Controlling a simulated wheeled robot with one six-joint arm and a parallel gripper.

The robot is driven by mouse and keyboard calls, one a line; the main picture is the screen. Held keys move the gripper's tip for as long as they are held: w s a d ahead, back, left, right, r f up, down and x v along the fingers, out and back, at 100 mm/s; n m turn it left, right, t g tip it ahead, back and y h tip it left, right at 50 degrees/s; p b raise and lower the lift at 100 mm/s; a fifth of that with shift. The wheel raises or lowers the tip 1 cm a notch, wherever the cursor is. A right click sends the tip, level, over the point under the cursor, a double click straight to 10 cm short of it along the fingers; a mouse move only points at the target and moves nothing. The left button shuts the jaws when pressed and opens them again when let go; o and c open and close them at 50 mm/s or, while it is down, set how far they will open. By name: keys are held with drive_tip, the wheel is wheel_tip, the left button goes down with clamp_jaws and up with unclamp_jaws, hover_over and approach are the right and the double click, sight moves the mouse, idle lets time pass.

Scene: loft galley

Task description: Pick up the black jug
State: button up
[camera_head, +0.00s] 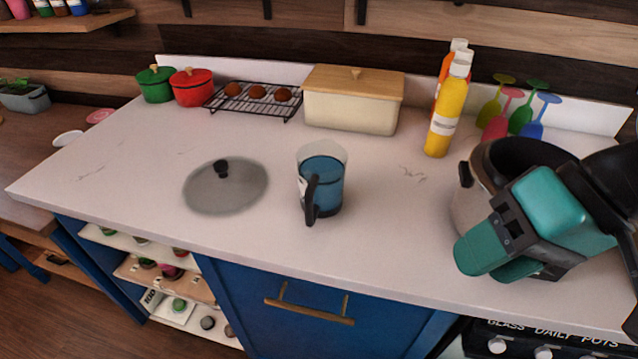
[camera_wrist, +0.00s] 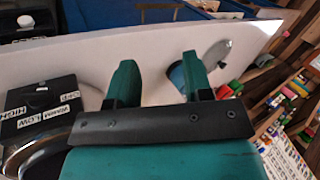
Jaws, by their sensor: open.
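The jug (camera_head: 328,188) stands upright on the white counter, near the middle. It looks clear with a blue body or contents, not black; only its handle (camera_head: 312,200) is black, on the front side. In the wrist view the blue jug (camera_wrist: 177,76) is partly hidden behind the right finger. My gripper (camera_head: 492,262) is at the right of the head view, well apart from the jug. Its two teal fingers are spread with nothing between them in the wrist view (camera_wrist: 159,80).
A glass lid (camera_head: 225,190) lies left of the jug. A metal pot (camera_head: 466,210) stands beside my gripper. A yellow bottle (camera_head: 447,115), cream bread box (camera_head: 350,112), rack (camera_head: 252,102) and red pot (camera_head: 191,90) line the back. Counter between jug and metal pot is clear.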

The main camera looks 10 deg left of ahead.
drive_tip(key=w+a+f+m+y+p, duration=0.2)
drive_tip(key=w+a+f+m+y, duration=0.25)
drive_tip(key=m, duration=0.55)
drive_tip(key=m+t+y, duration=0.3)
drive_tip(key=m+t, duration=0.1)
drive_tip(key=m, duration=1)
approach(309, 222)
drive_tip(key=a, duration=0.2)
drive_tip(key=w+a, duration=0.1)
drive_tip(key=a, duration=0.1)
drive_tip(key=shift+w+r, duration=0.1)
drive_tip(key=shift+w, duration=0.1)
drive_tip(key=shift+p+x, duration=1)
drive_tip(key=shift+x, duration=1.95)
drive_tip(key=shift+w, duration=0.2)
clamp_jaws()
